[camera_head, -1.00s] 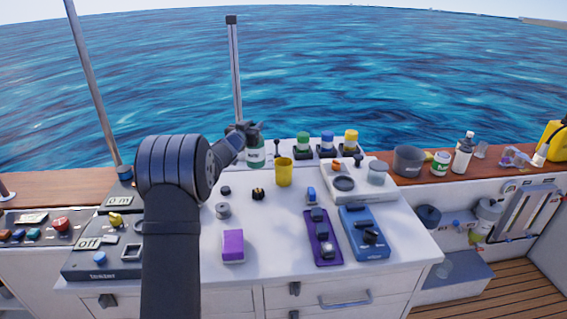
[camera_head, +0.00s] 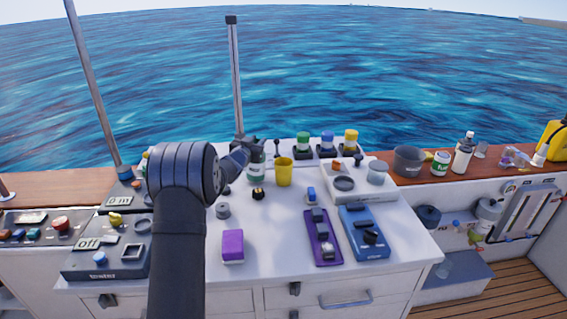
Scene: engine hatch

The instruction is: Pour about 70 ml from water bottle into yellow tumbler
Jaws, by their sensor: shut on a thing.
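The yellow tumbler (camera_head: 284,172) stands upright on the white worktop, open at the top. My gripper (camera_head: 254,148) is just to its left and is shut on a small dark green bottle with a white label (camera_head: 257,167), which I take for the water bottle. The bottle looks about upright, close beside the tumbler with a narrow gap in the picture. The gripper hides its upper part, and its label is too small to read. I cannot tell whether its base touches the worktop. No stream of water shows.
A black knob (camera_head: 258,194) and a purple block (camera_head: 233,245) are in front. The worktop's middle is fairly clear.

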